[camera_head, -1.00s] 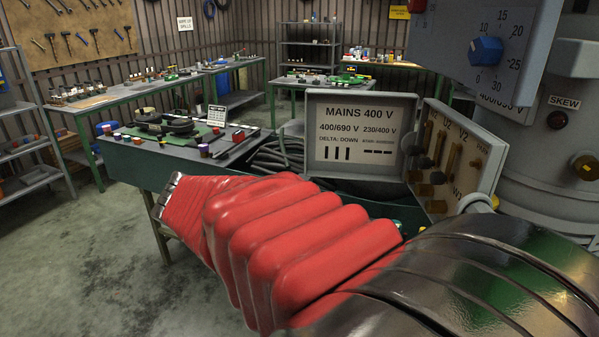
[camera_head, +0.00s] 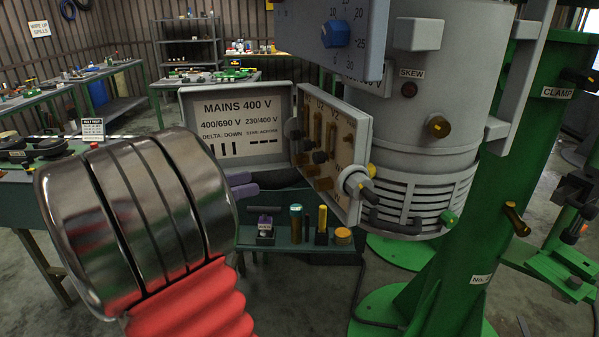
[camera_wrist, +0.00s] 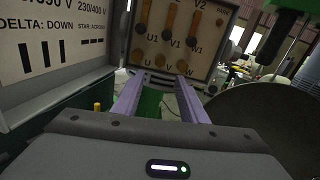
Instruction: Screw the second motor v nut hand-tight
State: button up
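The motor terminal board (camera_head: 345,128) stands in an open box. In the wrist view the board (camera_wrist: 213,50) carries brass bars and dark nuts at the posts marked U1, V1 and W1. Below them are brass parts at U, V and W; the V one (camera_wrist: 165,61) is in front of my gripper. My gripper (camera_wrist: 158,76) has two purple fingers pointing at the board's lower edge, spread apart with nothing visible between them. In the head view my gripper's fingers (camera_head: 243,186) show only partly beside my wrist, left of the board. I cannot tell how tight any nut is.
The box lid (camera_head: 238,124) with the MAINS 400 V plate stands left of the board. A shelf (camera_head: 290,248) below holds several small items. The grey motor housing (camera_head: 425,120) and green column (camera_head: 490,190) stand to the right.

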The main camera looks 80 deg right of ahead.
aim_at(304, 171)
jog(key=shift+s, duration=0.1)
jog(key=x, duration=1.3)
jog(key=shift+s+d, duration=0.2)
jog(key=shift+s, duration=0.05)
grip_shut()
